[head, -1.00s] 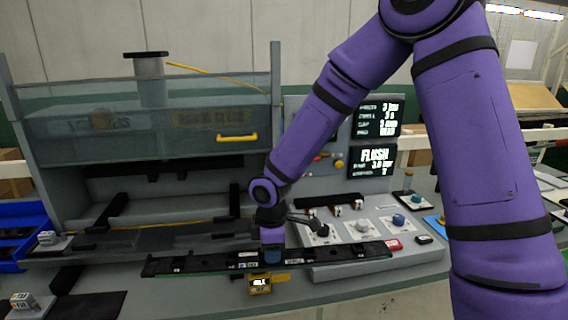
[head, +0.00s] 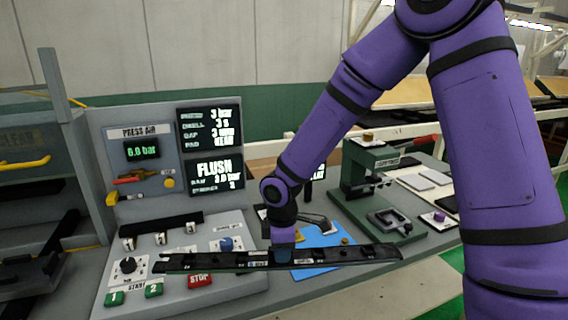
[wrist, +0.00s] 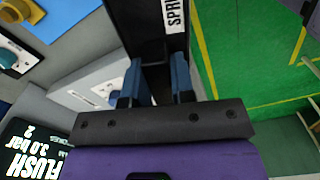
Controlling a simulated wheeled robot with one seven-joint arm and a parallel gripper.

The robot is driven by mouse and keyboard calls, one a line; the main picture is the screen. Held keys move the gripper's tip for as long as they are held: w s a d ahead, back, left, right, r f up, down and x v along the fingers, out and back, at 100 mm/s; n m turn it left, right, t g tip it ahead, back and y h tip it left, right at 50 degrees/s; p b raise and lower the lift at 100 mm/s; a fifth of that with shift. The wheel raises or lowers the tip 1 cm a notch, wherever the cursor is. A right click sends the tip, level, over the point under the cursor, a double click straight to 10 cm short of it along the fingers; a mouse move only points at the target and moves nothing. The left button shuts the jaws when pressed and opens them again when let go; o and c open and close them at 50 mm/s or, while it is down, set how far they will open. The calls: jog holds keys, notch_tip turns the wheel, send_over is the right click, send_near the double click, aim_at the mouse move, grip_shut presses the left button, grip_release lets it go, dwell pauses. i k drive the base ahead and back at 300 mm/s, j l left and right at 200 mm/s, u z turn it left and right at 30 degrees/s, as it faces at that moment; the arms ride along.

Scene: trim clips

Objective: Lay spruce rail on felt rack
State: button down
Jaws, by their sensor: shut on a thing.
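My gripper (head: 284,253) is shut on a long, thin black rail (head: 352,254), near its middle. The rail is level and runs left to right in front of the bench, above its front part. In the wrist view the blue fingertips (wrist: 158,85) stand on either side of the dark rail (wrist: 140,28), which bears a white label starting "SPR"; the rest is cut off. I cannot make out with certainty which thing is the felt rack.
Below and behind the rail are a button panel (head: 180,268) with a red STOP button, a blue mat (head: 322,262) and a green bench press (head: 375,180). Screens (head: 212,150) stand behind. Tan sloped boards (head: 405,93) show at the back right. Green floor lies beyond the bench edge.

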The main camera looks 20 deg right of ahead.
aim_at(447, 198)
jog(key=l+z, duration=0.15)
jog(key=l, duration=0.6)
jog(key=l+z, duration=0.1)
jog(key=l, duration=0.65)
jog(key=i+l+z, duration=0.15)
jog(key=l, duration=0.55)
jog(key=i+l, duration=0.15)
jog(key=l, duration=0.15)
jog(key=i+l, duration=0.15)
jog(key=l, duration=0.15)
jog(key=i+j, duration=0.15)
jog(key=i, duration=0.2)
jog(key=i+j, duration=0.15)
jog(key=i, duration=0.15)
